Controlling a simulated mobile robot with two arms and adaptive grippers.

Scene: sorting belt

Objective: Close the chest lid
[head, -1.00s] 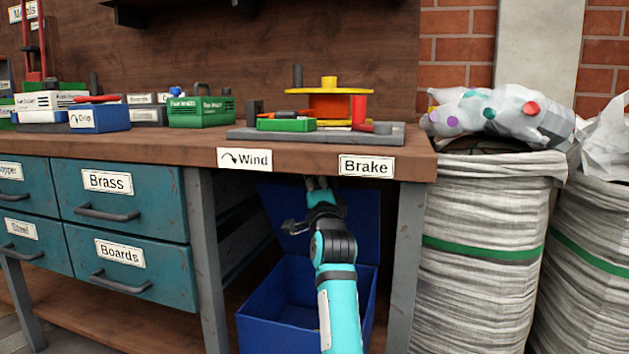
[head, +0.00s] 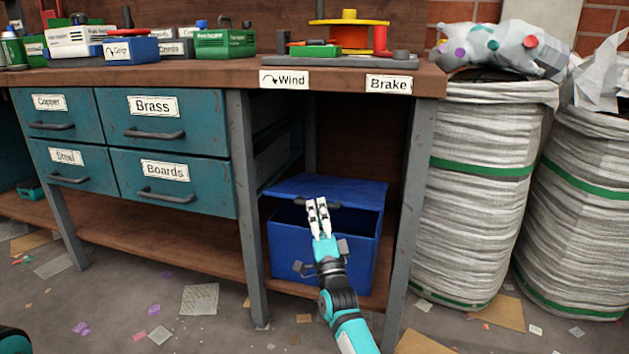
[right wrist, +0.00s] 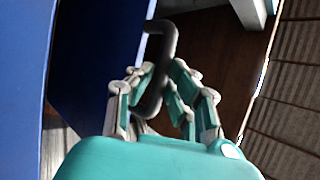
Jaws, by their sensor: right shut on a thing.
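The blue chest (head: 366,254) stands on the wooden shelf under the workbench. Its lid (head: 350,189) is lowered to nearly level, and a dark gap shows between it and the chest's rim. My right gripper (head: 317,206) is at the lid's front edge, shut on the dark lid handle (head: 332,204). In the right wrist view the handle (right wrist: 168,45) passes between the fingers (right wrist: 163,85). My right forearm and gripper hide part of the chest's front. My left gripper is not in view.
Grey bench legs (head: 244,200) stand on both sides of the chest bay. Teal drawers (head: 170,180) are to the left, and striped waste sacks (head: 475,200) to the right. The bench top (head: 235,73) hangs above. Scraps litter the floor.

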